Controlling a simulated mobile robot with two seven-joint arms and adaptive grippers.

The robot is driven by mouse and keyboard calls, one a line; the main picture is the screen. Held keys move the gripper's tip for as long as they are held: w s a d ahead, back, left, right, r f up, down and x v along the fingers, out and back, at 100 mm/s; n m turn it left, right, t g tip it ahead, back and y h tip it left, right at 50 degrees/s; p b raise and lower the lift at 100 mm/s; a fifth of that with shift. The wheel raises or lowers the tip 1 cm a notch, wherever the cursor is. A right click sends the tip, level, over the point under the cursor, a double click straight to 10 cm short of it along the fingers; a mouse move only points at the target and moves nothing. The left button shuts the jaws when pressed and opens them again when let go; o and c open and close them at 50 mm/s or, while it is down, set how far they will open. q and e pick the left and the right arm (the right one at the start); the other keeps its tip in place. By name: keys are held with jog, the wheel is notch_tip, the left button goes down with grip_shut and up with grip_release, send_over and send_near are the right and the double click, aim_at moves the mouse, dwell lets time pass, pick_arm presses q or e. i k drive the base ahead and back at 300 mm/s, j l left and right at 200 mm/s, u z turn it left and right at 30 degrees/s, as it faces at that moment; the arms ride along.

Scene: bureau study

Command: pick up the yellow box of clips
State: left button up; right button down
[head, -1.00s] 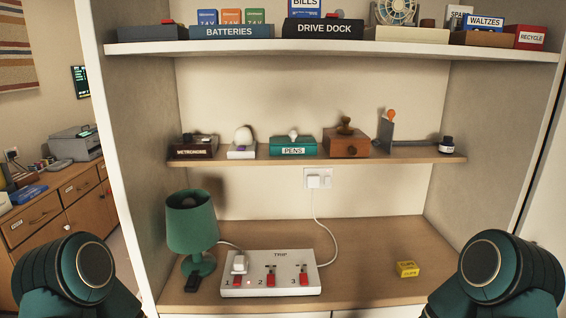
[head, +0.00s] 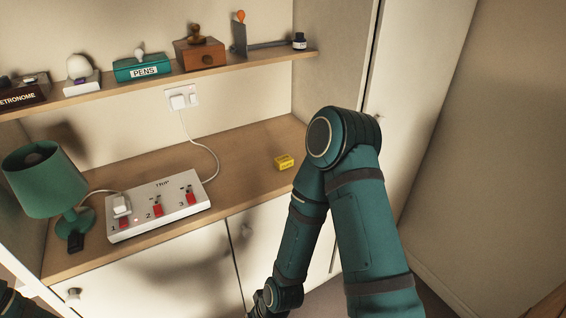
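The small yellow box of clips (head: 284,162) lies on the wooden desk surface (head: 240,155) in the head view, near its right end and front edge. Its label is too small to read. My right arm is folded to the right of the box and in front of the desk, with its elbow close to the box in the picture. The gripper on that arm is out of the picture. Only a bit of my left arm shows at the bottom left corner, and its gripper is not visible.
A white TRIP switch box (head: 158,208) with red switches stands left of the yellow box, its cable running to a wall socket (head: 182,97). A green lamp (head: 48,180) is at far left. A shelf (head: 160,84) with several items hangs above. The desk around the yellow box is clear.

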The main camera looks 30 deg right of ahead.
aim_at(282, 163)
jog(key=i+z, duration=0.2)
jog(key=z, duration=1)
